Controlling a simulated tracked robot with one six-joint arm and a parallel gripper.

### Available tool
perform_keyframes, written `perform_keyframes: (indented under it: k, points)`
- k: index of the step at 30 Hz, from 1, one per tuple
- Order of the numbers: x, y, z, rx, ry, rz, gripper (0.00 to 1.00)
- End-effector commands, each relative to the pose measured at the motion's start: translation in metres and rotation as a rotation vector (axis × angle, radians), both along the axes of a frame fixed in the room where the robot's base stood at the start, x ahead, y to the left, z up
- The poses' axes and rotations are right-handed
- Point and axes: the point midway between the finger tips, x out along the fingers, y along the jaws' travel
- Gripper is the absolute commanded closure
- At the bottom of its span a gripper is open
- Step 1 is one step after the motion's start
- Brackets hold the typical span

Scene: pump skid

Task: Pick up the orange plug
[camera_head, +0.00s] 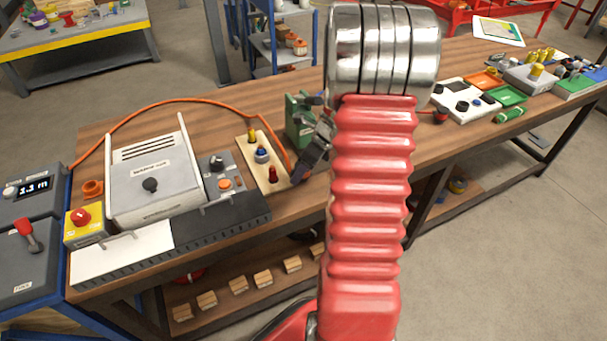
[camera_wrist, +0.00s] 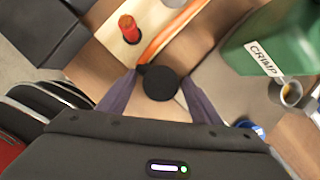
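The orange cable (camera_head: 180,100) arcs over the bench from the left and comes down beside my gripper (camera_head: 302,172). In the wrist view the cable (camera_wrist: 168,38) runs to a round black piece (camera_wrist: 160,83), which looks like the end of the plug. That piece lies between the fingertips of my gripper (camera_wrist: 158,88). The fingers stand wide apart on either side of it, and I see no clear grip. An orange body of the plug cannot be made out; my gripper and arm cover part of this area in the head view.
A wooden board (camera_head: 257,150) with coloured posts lies just left of my gripper; its red post (camera_wrist: 129,28) is close by. The green crimp tool (camera_head: 297,118) stands right behind. A grey-white box (camera_head: 150,185) and a switch panel (camera_head: 222,172) stand farther left.

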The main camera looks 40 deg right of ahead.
Motion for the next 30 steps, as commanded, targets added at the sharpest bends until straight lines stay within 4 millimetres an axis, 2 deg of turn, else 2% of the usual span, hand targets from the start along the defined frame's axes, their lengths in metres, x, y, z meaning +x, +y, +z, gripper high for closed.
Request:
perform_keyframes:
  k: [2,20,30]
  points:
    - [0.0,0.0,0.0,0.0,0.0,0.0,0.46]
    - [0.0001,0.0003,0.0001,0.0,0.0,0.001,0.89]
    - [0.0005,0.0001,0.003,-0.001,-0.001,0.001,0.9]
